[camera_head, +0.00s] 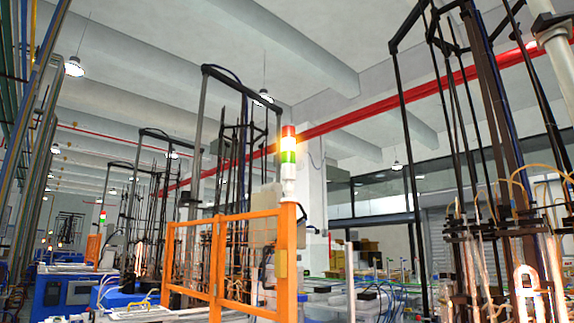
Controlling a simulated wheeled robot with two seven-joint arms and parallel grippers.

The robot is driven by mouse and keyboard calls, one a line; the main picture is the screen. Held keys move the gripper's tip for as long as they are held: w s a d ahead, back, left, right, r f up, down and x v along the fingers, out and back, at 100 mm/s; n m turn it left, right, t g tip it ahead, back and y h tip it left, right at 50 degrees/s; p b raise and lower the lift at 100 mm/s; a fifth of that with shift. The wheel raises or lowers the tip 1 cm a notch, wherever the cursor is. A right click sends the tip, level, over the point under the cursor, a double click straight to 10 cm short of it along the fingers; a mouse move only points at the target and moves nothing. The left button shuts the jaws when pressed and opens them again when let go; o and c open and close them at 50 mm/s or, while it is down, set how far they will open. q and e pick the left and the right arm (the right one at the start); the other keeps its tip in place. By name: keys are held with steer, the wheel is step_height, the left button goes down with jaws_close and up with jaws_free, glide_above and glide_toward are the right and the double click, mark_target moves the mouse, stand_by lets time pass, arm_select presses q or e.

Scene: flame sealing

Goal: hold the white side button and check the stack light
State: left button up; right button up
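The stack light (288,158) stands upright above the right post of an orange frame, near the middle of the head view. Its segments are red on top, yellow in the middle and green below, over a white base. The yellow middle looks brightest, with a warm glow around it. I cannot make out the white side button in this view. Neither of my grippers is in view.
The orange mesh gate (217,262) stands in front of tall dark machine frames. A smaller stack light (102,217) shows far left. Blue machine cabinets (66,291) stand at lower left. Glowing glass pieces (526,290) show at lower right. A red pipe (430,88) crosses overhead.

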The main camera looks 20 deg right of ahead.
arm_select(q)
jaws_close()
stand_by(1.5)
